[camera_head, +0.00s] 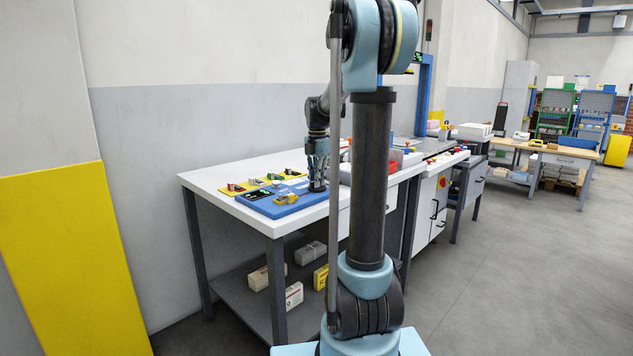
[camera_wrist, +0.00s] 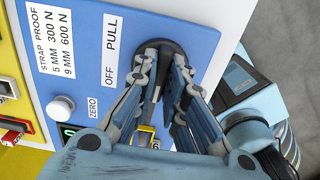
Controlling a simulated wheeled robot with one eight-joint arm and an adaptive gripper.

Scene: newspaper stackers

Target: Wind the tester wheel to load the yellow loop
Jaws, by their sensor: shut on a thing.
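The blue tester (camera_head: 275,208) lies on the white bench, and its blue panel (camera_wrist: 97,60) fills much of the wrist view. The panel carries labels reading STRAP PROOF, OFF, PULL and ZERO. My gripper (camera_head: 318,186) points down at the tester's right end. In the wrist view my gripper (camera_wrist: 168,65) is shut on a dark round wheel (camera_wrist: 160,43) beside the PULL label; the fingers hide much of it. A yellow piece (camera_wrist: 147,129), perhaps the yellow loop, shows partly between the fingers; a yellow part (camera_head: 288,198) also sits on the tester in the head view.
A white round knob (camera_wrist: 61,107) sits by ZERO. A yellow mat (camera_head: 243,185) with several small items lies behind the tester. Red and white bins (camera_head: 407,159) stand to the right on the white bench (camera_head: 213,177). Boxes (camera_head: 294,295) rest on the lower shelf. Floor at right is clear.

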